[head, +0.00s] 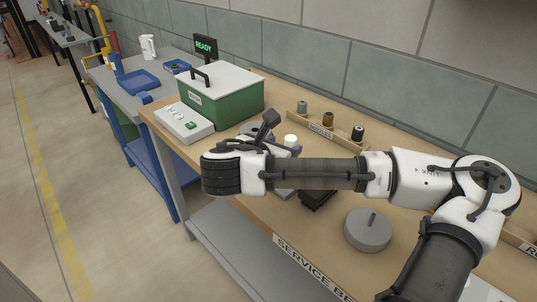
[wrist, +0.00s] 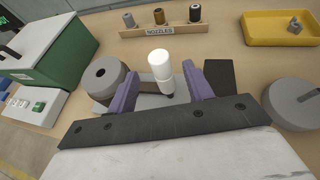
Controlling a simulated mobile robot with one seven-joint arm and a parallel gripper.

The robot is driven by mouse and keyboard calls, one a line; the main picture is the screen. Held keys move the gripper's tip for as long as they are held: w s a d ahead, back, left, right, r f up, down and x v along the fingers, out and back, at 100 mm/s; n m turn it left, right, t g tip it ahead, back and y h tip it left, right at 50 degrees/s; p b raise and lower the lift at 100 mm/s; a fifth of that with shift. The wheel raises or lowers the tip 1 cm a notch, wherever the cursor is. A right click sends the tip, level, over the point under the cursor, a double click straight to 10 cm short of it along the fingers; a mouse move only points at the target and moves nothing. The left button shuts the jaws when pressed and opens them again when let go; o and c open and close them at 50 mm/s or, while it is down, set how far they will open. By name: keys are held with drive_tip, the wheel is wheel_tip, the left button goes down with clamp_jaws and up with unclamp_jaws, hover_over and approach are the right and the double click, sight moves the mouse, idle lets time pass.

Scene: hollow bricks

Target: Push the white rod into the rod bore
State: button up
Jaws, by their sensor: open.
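The white rod (wrist: 160,62) stands roughly upright in the wrist view, with a dark, narrower part below its white top. Its white top also shows in the head view (head: 291,140), behind my wrist. My gripper (wrist: 160,76) has its two purple fingers apart, one on each side of the rod. I see gaps at both sides, so it is open and not holding the rod. A grey round block (wrist: 108,84) with a dark round hole (wrist: 100,72) lies just left of the left finger. I cannot tell whether this hole is the rod bore. The rod's lower end is partly hidden.
A nozzle rack (wrist: 160,31) with three nozzles stands behind. A green box (head: 232,101) and a control panel (head: 184,123) are at left. A grey disc (head: 367,232) lies to the right on the bench, with a yellow tray (wrist: 262,35) behind it.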

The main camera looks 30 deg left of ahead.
drive_tip(key=v, duration=0.7)
drive_tip(key=shift+b, duration=0.3)
